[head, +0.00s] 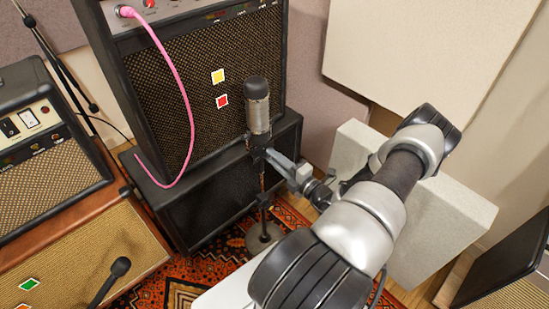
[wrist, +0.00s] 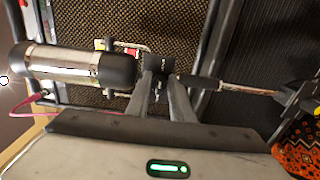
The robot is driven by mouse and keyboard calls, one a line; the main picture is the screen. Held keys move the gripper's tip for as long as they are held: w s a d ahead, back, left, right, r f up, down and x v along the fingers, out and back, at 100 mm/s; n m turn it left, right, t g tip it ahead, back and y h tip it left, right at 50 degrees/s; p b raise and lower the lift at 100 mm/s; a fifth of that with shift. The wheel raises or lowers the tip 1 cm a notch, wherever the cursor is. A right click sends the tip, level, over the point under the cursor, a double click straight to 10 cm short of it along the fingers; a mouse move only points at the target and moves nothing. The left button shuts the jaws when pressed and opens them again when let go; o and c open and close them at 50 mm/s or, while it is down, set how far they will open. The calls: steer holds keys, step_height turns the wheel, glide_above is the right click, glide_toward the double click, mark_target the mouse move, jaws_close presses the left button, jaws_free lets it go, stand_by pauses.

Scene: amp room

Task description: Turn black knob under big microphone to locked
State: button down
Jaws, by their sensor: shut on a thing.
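The big microphone (head: 258,108) stands upright on a stand in front of the tall amplifier, with a black mesh top and silver body. It lies sideways in the wrist view (wrist: 70,66). The black knob (wrist: 158,66) sits at the microphone's base, where it joins the stand. My gripper (wrist: 160,80) is shut on the knob, its two fingers on either side of it. In the head view my gripper (head: 270,155) reaches in from the right, just below the microphone. The knob is mostly hidden there, and its locked or unlocked setting cannot be read.
A tall amplifier (head: 160,90) with a pink cable (head: 188,95) stands close behind the microphone on a black cabinet (head: 200,205). The stand's round base (head: 262,238) rests on a patterned rug (head: 160,293). A grey panel (head: 440,215) is at the right; a small microphone (head: 120,267) is at the lower left.

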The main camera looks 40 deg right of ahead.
stand_by(0.4)
steer(key=c, duration=1.6)
jaws_free()
steer(key=shift+o, duration=0.2)
steer(key=s+d+p, duration=0.1)
steer(key=s, duration=1.6)
steer(key=shift+s+d, duration=0.15)
steer(key=shift+s, duration=0.1)
steer(key=shift+w+r, duration=0.1)
